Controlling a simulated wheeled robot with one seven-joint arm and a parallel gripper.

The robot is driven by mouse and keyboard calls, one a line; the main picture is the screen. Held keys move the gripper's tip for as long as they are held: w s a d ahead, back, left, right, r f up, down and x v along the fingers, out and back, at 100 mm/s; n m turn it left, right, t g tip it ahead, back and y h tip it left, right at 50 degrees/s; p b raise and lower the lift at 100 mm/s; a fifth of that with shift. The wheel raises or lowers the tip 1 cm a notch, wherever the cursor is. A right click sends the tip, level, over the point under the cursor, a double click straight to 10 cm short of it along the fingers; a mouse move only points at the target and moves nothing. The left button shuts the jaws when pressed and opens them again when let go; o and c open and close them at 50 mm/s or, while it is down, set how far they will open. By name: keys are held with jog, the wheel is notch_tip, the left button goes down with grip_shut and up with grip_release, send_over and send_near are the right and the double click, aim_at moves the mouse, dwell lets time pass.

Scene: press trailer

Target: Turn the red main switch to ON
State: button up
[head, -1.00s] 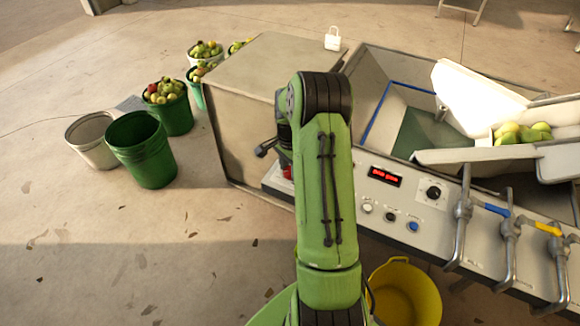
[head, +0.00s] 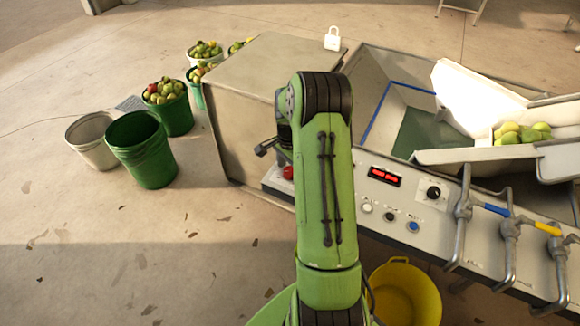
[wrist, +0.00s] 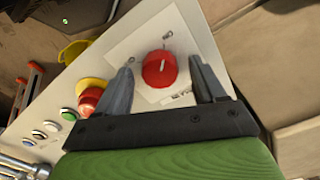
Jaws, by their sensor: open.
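The red main switch (wrist: 160,69) is a round red knob with a short white line on its face, on a pale plate in the wrist view. The line runs nearly upright in that picture. Small dark marks sit around the knob, too small to read. My gripper (wrist: 163,62) is open, with one grey finger on each side of the knob and a gap to both. I cannot tell how far the fingertips are above the plate. In the head view my arm hides most of the gripper, and a red round part (head: 288,172) shows beside the arm.
A red mushroom button (wrist: 90,97) with a yellow collar stands close beside the left finger. Several small buttons follow it along the panel (head: 345,200). A large box (head: 262,75) stands behind. A yellow bucket (head: 405,290) is on the floor in front.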

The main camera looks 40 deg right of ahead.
aim_at(290, 170)
notch_tip(290, 170, up, 16)
jog(key=p, duration=0.4)
jog(key=shift+f, duration=0.15)
